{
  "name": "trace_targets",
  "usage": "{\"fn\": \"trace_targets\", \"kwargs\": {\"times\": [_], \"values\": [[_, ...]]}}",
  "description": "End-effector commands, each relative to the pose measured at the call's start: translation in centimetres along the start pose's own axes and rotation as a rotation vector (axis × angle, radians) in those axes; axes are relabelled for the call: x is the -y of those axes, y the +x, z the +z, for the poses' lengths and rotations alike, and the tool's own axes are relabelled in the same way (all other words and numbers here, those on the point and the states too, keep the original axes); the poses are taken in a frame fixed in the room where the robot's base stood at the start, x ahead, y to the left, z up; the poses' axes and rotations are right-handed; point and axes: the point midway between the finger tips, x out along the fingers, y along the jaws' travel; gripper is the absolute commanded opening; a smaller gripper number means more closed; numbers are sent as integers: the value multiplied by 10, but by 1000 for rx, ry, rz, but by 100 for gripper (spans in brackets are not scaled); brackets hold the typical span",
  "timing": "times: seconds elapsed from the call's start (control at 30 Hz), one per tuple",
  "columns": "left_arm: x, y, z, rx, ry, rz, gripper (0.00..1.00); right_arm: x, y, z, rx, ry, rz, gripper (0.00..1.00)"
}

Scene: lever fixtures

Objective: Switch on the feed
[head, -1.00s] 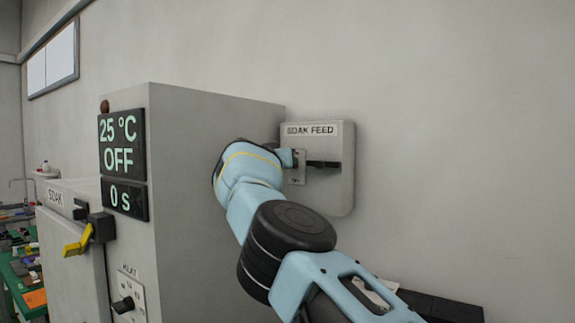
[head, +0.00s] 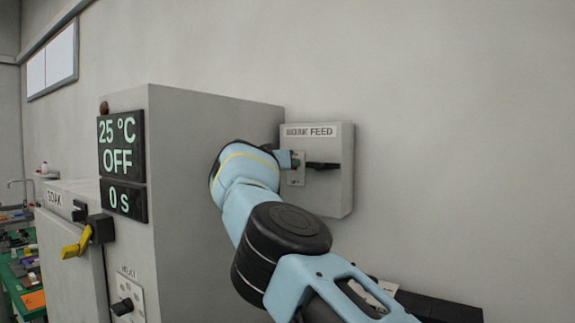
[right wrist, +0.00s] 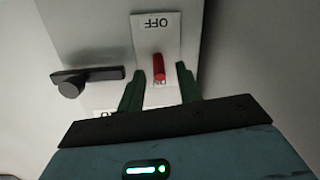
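The feed box (head: 335,190), labelled SOAK FEED, is a grey box on the wall beside the large cabinet in the head view. A red lever (right wrist: 158,66) stands out from the plate. My right gripper (right wrist: 161,75) is open, with a dark green finger on each side of the lever and gaps showing. In the head view my right arm mostly hides the gripper. A second label by the left finger is mostly hidden. My left gripper is not in view.
A black handle (head: 323,166) sticks out of the feed box; it shows left of the fingers in the wrist view (right wrist: 88,78). The cabinet (head: 205,130) stands left, with a display (head: 122,143) reading 25 °C OFF, 0 s, and a yellow latch (head: 77,243).

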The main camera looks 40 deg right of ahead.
Motion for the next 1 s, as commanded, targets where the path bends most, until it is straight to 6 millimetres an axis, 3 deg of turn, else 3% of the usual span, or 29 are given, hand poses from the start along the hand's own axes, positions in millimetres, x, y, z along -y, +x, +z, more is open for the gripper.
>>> {"fn": "trace_targets", "kwargs": {"times": [0.5, 1.0], "values": [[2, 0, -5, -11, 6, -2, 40, 0, -63, -1, -1, 1, -1, 35], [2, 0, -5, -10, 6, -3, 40, -1, -73, -1, -1, 1, 0, 35]]}}
